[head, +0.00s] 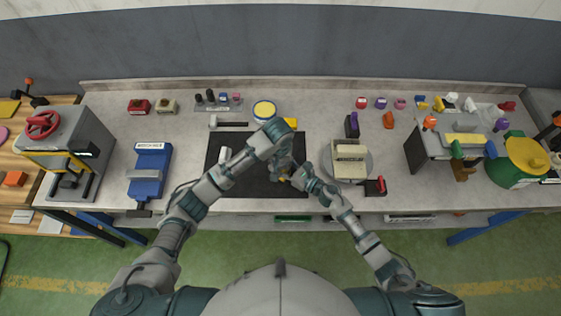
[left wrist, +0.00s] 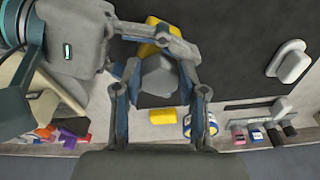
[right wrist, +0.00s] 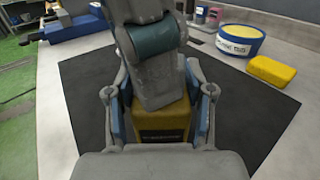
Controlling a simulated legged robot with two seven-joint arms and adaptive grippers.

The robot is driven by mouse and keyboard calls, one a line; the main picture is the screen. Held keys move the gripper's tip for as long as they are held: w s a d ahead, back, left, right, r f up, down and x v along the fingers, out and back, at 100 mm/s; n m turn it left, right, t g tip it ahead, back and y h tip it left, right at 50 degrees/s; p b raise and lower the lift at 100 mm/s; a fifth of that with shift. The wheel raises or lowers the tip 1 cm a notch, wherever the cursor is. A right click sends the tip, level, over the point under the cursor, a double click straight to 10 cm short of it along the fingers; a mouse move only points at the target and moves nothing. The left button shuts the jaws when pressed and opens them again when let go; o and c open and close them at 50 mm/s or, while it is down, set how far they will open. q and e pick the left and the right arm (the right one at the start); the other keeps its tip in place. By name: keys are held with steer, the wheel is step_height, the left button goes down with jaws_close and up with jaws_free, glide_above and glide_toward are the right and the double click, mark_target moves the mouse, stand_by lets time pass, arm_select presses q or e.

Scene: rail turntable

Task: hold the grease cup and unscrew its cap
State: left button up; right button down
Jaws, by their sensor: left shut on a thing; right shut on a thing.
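The grease cup has a yellow body with a dark label (right wrist: 163,120), seen in the right wrist view above the black mat. My right gripper (right wrist: 160,105) is shut on this body, one finger on each side. The cap is a grey faceted piece (left wrist: 160,78) in the left wrist view, with part of the yellow body (left wrist: 152,42) showing behind it. My left gripper (left wrist: 160,72) is shut around the cap. In the head view both grippers meet over the mat and mostly hide the cup. Whether the cap's thread is engaged cannot be seen.
The black mat (head: 228,180) lies below. A blue-banded tub (head: 264,110), a yellow block (head: 291,122) and a grey-headed mallet (head: 226,124) lie behind it. A blue vise (head: 150,170) stands left; a round turntable with a cream block (head: 349,161) stands right.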

arm_select(q)
steer(key=shift+s+d+f+n, duration=0.1)
steer(key=shift+s+f+n, duration=0.05)
steer(key=shift+f+n, duration=0.15)
jaws_close()
arm_select(e)
steer(key=shift+r, duration=0.1)
arm_select(q)
steer(key=shift+d+n, duration=0.1)
steer(key=shift+n, duration=0.7)
steer(key=n, duration=0.4)
steer(key=shift+d+f+y, duration=0.1)
steer(key=shift+d+y, duration=0.05)
steer(key=shift+y, duration=0.25)
arm_select(e)
steer(key=shift+r, duration=0.1)
arm_select(q)
steer(key=n, duration=0.2)
steer(key=shift+d+n, duration=0.25)
steer(key=shift+n, duration=0.05)
steer(key=shift+a, duration=0.1)
arm_select(e)
steer(key=shift+r, duration=0.1)
